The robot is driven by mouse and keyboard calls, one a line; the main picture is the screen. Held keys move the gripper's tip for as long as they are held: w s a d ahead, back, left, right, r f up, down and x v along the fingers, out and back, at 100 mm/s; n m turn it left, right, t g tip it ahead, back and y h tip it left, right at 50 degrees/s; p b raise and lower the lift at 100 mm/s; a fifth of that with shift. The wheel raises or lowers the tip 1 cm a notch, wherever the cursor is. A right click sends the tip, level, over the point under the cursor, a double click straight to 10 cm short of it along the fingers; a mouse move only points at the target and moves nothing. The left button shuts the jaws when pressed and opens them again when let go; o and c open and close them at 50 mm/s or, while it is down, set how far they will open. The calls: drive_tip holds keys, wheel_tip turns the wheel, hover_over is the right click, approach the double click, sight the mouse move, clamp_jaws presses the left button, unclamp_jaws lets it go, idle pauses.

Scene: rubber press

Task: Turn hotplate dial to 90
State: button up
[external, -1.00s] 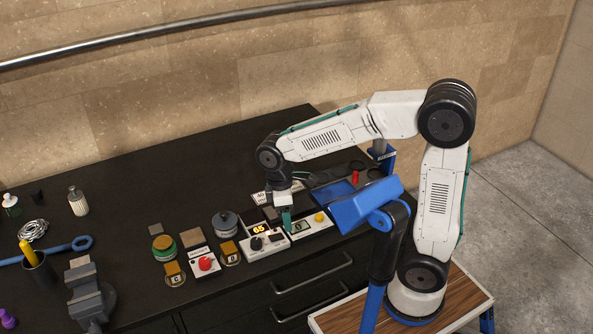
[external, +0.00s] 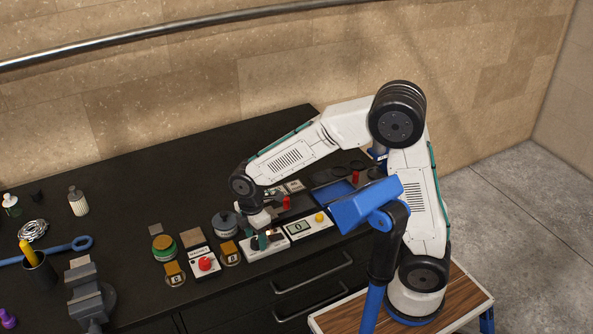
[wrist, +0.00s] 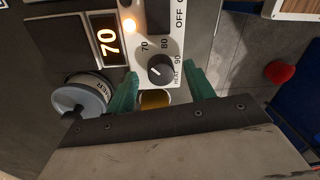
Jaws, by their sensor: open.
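The hotplate control box (external: 258,252) is white and stands near the front edge of the bench. In the wrist view its dial (wrist: 162,68) is a black round knob, with 70, 80 and 90 printed around it and HEAT beside it. A lit display (wrist: 107,36) reads 70, and a warm light glows next to it. My gripper (wrist: 162,76) is open, its two green fingers apart on either side of the dial's end of the box. I cannot tell whether they touch the dial, nor where its mark points. In the external view my gripper (external: 263,239) hides the dial.
A grey round pot (external: 225,223) stands behind the box to its left. A lettered block (external: 230,252) and a panel with a red button (external: 205,264) stand to the left. A white panel with a yellow button (external: 320,217) stands close on the right.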

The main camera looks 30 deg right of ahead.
drive_tip(key=shift+f, duration=0.35)
drive_tip(key=c, duration=1)
